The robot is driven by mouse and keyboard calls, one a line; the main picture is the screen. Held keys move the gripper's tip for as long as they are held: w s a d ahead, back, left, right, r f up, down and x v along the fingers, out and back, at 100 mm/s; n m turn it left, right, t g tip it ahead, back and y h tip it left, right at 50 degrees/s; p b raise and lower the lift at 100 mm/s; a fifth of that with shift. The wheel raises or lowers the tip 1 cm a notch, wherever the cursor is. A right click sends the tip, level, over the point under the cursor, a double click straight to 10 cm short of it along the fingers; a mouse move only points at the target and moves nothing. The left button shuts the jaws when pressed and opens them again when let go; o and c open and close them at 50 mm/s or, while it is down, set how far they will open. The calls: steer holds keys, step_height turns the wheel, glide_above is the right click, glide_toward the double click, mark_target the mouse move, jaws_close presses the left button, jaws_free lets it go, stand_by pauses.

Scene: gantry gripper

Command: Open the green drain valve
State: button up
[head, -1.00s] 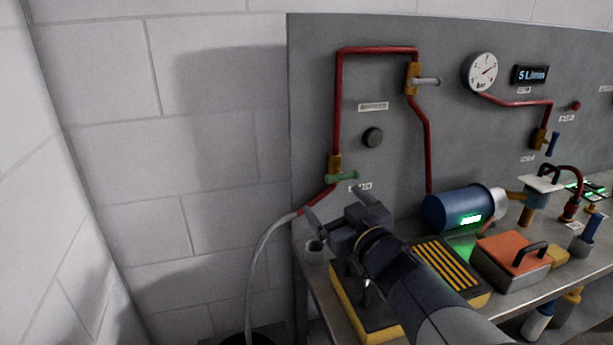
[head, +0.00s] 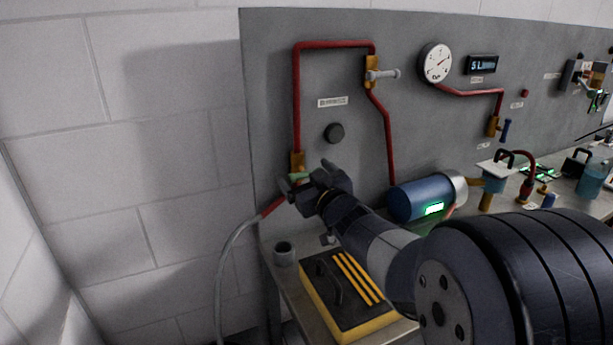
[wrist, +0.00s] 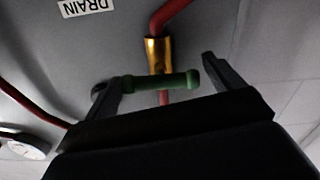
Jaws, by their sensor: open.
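The green drain valve handle (wrist: 160,82) lies crosswise on a brass valve body (wrist: 157,56) in the wrist view, near a label reading DRAIN. In the head view the brass body (head: 297,163) sits at the lower left of the red pipe, and the green handle (head: 298,177) is partly hidden behind my gripper (head: 307,184). My gripper is open at the handle. In the wrist view its two fingers (wrist: 158,84) stand apart, one near each end of the handle, with nothing clamped between them. Whether a finger touches the handle I cannot tell.
Red pipe (head: 296,100) runs up the grey panel (head: 345,85). A grey hose (head: 222,262) hangs below the valve. On the bench are a grey cup (head: 284,255), a black and yellow case (head: 345,290) and a blue motor (head: 412,203). The white wall at left is clear.

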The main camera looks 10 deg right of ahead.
steer(key=c, duration=0.7)
steer(key=shift+f+n+b, duration=0.1)
steer(key=shift+n+b, duration=0.2)
steer(key=shift+b, duration=0.1)
steer(key=n+b, duration=0.2)
steer(key=n, duration=0.1)
steer(key=shift+f, duration=0.1)
steer(key=n+b, duration=0.3)
steer(key=n, duration=0.2)
steer(key=shift+n, duration=0.3)
steer(key=n+b, duration=0.2)
steer(key=n, duration=0.2)
steer(key=n+b, duration=0.2)
steer(key=n, duration=0.2)
steer(key=shift+n, duration=0.5)
